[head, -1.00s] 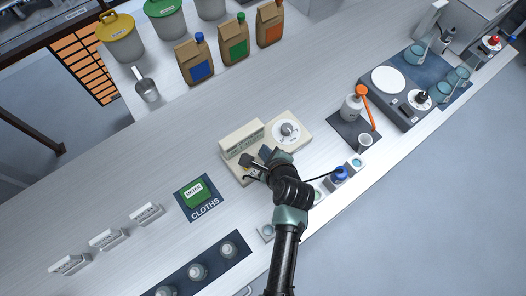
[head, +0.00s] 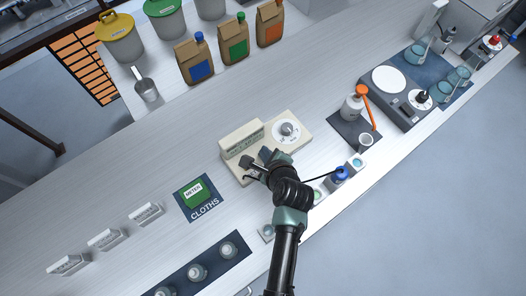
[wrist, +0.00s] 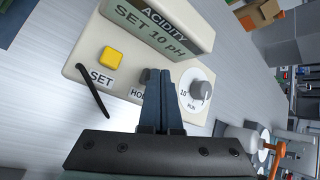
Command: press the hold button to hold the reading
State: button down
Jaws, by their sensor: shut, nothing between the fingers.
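The cream meter (head: 238,172) stands mid-bench in the head view, partly hidden by my arm. In the wrist view its display (wrist: 160,34) reads "ACIDITY" and "SET 10 pH". A yellow button (wrist: 111,57) sits above the "SET" label. A dark grey button (wrist: 146,76) shows just beyond my fingertips, above a partly covered label starting "HO". To its right is a grey dial (wrist: 200,90) marked "10" and "RUN". My gripper (wrist: 163,76) is shut and empty, its tips over or close to the dark button; whether they touch it I cannot tell.
A thin black rod (wrist: 92,92) rises beside the SET label. A white bottle (head: 351,106) and small cups stand to the right.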

jog(key=shift+f, duration=0.3)
dwell(0.4)
jog(key=shift+r+p, duration=0.95)
jog(key=shift+p, duration=0.05)
jog(key=shift+r, duration=0.15)
notch_tip(320, 180, up, 5)
jog(key=p, duration=0.5)
dwell(0.5)
